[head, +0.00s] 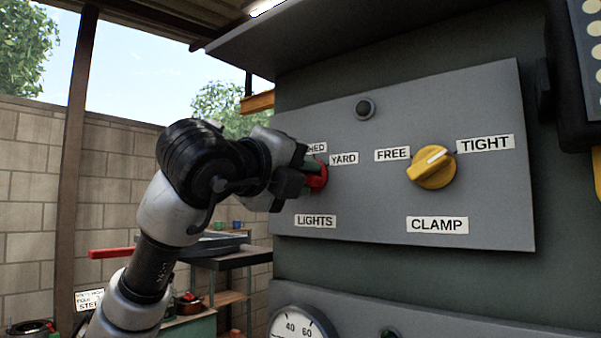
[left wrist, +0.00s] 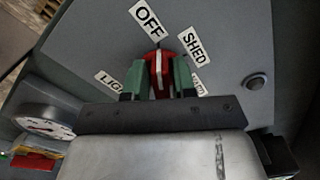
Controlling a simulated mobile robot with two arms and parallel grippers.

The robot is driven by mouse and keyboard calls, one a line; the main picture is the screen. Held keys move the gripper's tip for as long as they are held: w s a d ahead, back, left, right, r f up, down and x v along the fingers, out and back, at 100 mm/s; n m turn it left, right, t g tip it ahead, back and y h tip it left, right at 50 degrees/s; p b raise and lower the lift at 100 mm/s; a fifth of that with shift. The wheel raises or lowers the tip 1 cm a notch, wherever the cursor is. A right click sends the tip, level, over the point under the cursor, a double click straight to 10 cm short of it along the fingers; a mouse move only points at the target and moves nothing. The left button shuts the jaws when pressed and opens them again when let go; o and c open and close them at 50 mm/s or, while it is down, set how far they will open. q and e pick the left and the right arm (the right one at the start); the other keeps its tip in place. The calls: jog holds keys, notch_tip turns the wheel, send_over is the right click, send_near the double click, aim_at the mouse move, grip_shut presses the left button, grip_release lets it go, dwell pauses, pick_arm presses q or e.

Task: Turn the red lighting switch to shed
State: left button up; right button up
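The red lighting switch (left wrist: 158,66) sits on the grey panel, above the LIGHTS label (head: 315,221). It also shows in the head view (head: 319,181), partly hidden by my left gripper. In the left wrist view its pointer faces up the picture, between the OFF label (left wrist: 147,20) and the SHED label (left wrist: 194,47), nearer OFF. My left gripper (left wrist: 159,80) has its green fingers on either side of the switch handle. Whether both fingers press on it I cannot tell. The YARD label (head: 344,158) shows to the right of the switch. My right gripper is not in view.
A yellow CLAMP knob (head: 432,167) is to the right on the same panel (head: 480,105), its mark towards TIGHT. A dark round button (head: 365,108) is above. A gauge (head: 300,325) is below. A bench (head: 225,255) stands behind my left arm.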

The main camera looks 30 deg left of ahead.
pick_arm(q)
grip_shut()
jog(key=shift+m, duration=0.4)
jog(key=shift+d+m+b, duration=0.1)
jog(key=shift+m+b, duration=0.35)
jog(key=shift+m, duration=0.55)
jog(key=m, duration=0.2)
jog(key=shift+m, duration=0.4)
jog(key=m, duration=0.3)
jog(key=shift+d+b, duration=0.1)
jog(key=shift+b, duration=0.2)
jog(key=shift+m, duration=1.6)
jog(key=shift+d, duration=0.1)
